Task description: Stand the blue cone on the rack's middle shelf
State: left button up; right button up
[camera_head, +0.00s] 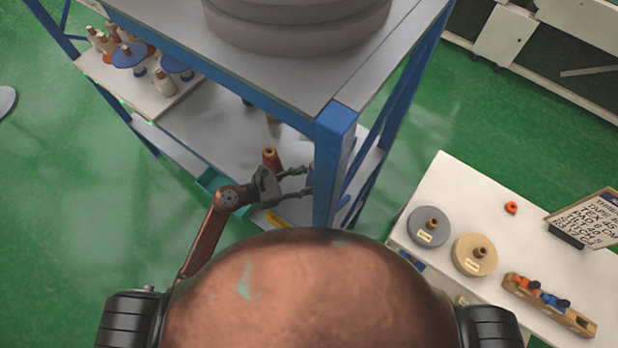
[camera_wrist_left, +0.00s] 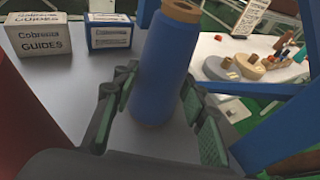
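The blue cone (camera_wrist_left: 163,68) stands upright on a grey shelf of the blue-framed rack (camera_head: 335,150), seen large in the left wrist view. In the head view only a sliver of the blue cone (camera_head: 311,173) shows beside the corner post. My left gripper (camera_head: 305,181) reaches in over this shelf. Its fingers (camera_wrist_left: 158,92) are spread on either side of the cone, with narrow gaps visible between pads and cone. The cone's base appears to rest on the shelf. My right gripper is in neither view.
A red-brown cone (camera_head: 270,158) stands just beside my left gripper. A white guides box (camera_wrist_left: 40,37) and a blue-and-white box (camera_wrist_left: 109,32) sit further along the shelf. The rack's blue corner post (camera_wrist_left: 285,122) is close on the right. A white table (camera_head: 440,195) holds discs.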

pick_arm(q)
jog(key=o, duration=0.4)
jog(key=shift+c, duration=0.2)
jog(key=shift+r, duration=0.15)
jog(key=shift+a+r, duration=0.1)
jog(key=shift+a, duration=0.05)
jog(key=b+v, duration=0.1)
jog(key=v, duration=1)
jog(key=shift+s+a, duration=0.2)
jog(key=shift+a, duration=0.1)
jog(key=shift+r, duration=0.1)
